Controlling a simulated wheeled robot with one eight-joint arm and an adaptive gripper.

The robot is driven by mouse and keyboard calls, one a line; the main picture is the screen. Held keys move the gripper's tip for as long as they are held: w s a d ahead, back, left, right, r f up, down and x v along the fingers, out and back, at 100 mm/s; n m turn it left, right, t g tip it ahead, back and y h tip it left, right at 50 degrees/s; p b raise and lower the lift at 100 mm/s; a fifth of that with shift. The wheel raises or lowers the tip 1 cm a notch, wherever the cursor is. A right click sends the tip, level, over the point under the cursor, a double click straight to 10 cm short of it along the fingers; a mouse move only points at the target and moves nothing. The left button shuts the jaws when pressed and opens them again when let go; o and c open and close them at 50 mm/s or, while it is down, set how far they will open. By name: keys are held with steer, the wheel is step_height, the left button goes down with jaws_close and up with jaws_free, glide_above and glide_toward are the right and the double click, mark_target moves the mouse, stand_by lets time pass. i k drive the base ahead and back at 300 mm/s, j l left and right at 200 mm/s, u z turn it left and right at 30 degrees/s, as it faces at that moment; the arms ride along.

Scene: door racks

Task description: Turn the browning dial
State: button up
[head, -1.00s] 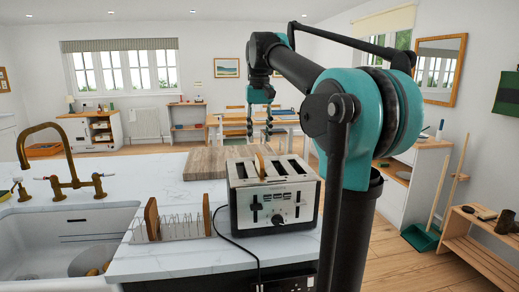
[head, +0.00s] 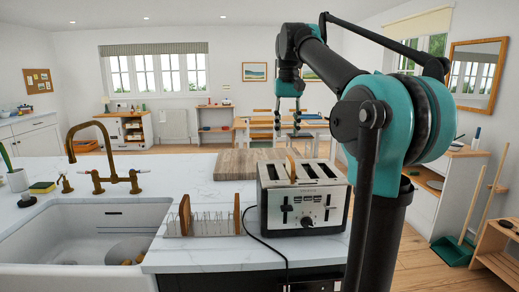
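The toaster (head: 318,209), silver with dark sides, stands upright on the white marble counter. Its browning dial (head: 307,222) is a small dark knob low on the front face, between two dark levers. A brown slice, perhaps bread, (head: 293,166) sticks up from one slot. My gripper (head: 288,126) hangs in the air, above and beyond the toaster in the picture, with its dark fingers apart and nothing between them. It is not touching the toaster or the dial. Which way the dial points is too small to tell.
A wire rack with wooden ends (head: 185,215) stands left of the toaster. A wooden board (head: 240,163) lies behind it. A black cord (head: 262,242) runs over the counter's front edge. The sink (head: 85,235) and brass tap (head: 104,180) are at the left.

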mark_target(306, 222)
steer(key=k+j, duration=0.3)
steer(key=j, duration=0.2)
steer(key=k+j, duration=0.35)
steer(key=j, duration=0.15)
